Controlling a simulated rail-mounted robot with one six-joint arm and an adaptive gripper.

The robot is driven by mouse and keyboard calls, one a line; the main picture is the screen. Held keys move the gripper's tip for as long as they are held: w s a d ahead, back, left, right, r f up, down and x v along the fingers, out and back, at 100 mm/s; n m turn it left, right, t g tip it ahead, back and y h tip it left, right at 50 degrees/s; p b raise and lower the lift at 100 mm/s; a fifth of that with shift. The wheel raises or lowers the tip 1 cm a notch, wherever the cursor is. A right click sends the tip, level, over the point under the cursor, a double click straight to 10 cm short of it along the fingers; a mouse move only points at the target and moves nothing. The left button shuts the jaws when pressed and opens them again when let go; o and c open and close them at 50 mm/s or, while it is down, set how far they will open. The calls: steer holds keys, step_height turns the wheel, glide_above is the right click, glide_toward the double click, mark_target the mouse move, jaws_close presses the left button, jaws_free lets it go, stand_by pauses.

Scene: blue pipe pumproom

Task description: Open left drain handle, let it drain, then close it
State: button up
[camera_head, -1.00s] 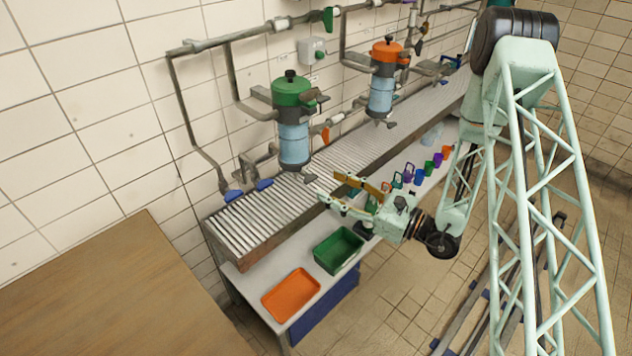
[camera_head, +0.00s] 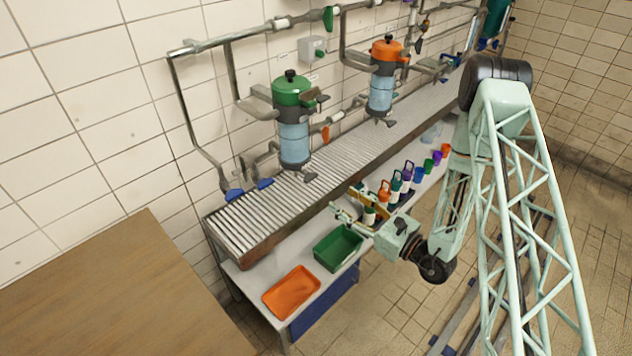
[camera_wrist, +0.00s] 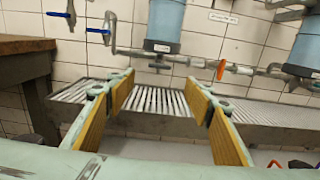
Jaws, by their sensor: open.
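The green-topped canister (camera_head: 293,120) hangs on the wall pipes above the slatted drain tray (camera_head: 262,212). A small grey drain handle (camera_head: 309,177) sits under its blue body; it also shows in the wrist view (camera_wrist: 159,66) under the blue cylinder (camera_wrist: 165,22). The orange-topped canister (camera_head: 383,75) is farther along the wall, with its own grey drain handle (camera_head: 382,122). My gripper (camera_head: 350,203) is open and empty, in front of the tray's front edge and below and right of the left handle. In the wrist view my gripper (camera_wrist: 158,100) has the handle above and between its fingers, apart from them.
Two blue-handled valves (camera_head: 233,194) are at the tray's left end. A green bin (camera_head: 338,248) and an orange tray (camera_head: 291,292) stand on the lower shelf. Several coloured bottles (camera_head: 397,187) stand near my gripper. A wooden table (camera_head: 110,285) is at left.

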mark_target(313, 179)
steer(key=shift+w+a, duration=0.1)
steer(key=shift+a, duration=0.05)
steer(key=shift+x, duration=6.7)
steer(key=shift+c, duration=0.8)
steer(key=c, duration=0.7)
